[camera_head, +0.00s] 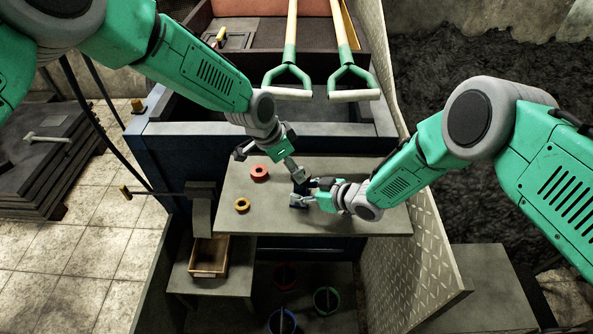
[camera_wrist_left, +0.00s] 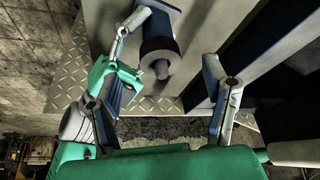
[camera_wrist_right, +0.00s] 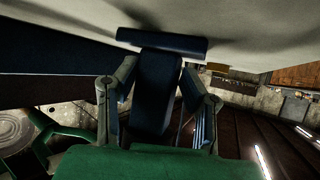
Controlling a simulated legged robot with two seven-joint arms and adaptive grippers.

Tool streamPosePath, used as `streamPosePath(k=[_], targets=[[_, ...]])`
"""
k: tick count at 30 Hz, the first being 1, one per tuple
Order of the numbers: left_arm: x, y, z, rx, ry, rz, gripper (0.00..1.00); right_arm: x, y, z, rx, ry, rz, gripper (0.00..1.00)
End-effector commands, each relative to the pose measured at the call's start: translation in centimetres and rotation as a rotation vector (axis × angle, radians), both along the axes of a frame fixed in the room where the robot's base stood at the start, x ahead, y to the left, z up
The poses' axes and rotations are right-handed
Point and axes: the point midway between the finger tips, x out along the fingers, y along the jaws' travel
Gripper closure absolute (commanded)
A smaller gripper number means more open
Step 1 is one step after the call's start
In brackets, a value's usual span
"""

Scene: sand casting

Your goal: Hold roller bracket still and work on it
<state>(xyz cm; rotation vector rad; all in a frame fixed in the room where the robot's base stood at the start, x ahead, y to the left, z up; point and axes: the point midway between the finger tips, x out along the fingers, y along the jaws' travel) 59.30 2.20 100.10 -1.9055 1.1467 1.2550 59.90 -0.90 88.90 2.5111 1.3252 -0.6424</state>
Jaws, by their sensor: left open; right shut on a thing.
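The dark blue roller bracket (camera_head: 299,201) is on the grey table, partly hidden by the grippers. My right gripper (camera_head: 308,192) is shut on it. In the right wrist view the bracket (camera_wrist_right: 155,100) stands between the fingers, its wide end against the pale surface. My left gripper (camera_head: 275,162) is open above the table, just behind the bracket. In the left wrist view a dark round collar with a grey pin (camera_wrist_left: 160,66) lies ahead between the spread fingers. A red ring (camera_head: 259,172) and a yellow ring (camera_head: 242,205) lie on the table to the left.
The grey table (camera_head: 340,222) is mostly clear on its left and front. Two green-handled shovels (camera_head: 354,95) lean behind it. A textured metal wall (camera_head: 405,270) borders its right side. A wooden box (camera_head: 209,257) and several coloured buckets (camera_head: 327,299) are lower down.

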Motion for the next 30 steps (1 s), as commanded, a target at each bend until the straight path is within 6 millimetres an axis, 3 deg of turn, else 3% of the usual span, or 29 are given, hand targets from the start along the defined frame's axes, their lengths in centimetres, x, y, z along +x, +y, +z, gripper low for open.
streamPosePath(k=[3,10,26,27,30], targets=[[-0.4,1.0,2.6,-0.001,-0.003,0.001,0.31,0.0,0.0,-0.1,-0.001,0.002,0.000,0.79],[-1.1,2.2,5.9,-0.001,0.000,0.000,0.31,0.0,0.0,-0.1,0.000,0.001,0.000,0.79],[-1.3,2.5,6.8,0.000,0.001,0.000,0.31,0.0,0.0,0.0,0.000,0.001,0.000,0.79],[-1.3,2.5,6.8,0.000,0.001,0.000,0.31,0.0,0.0,0.0,0.000,0.001,0.000,0.56],[-1.3,2.5,6.8,0.000,0.001,0.000,0.31,0.0,0.0,0.0,0.000,0.001,0.000,0.53]])
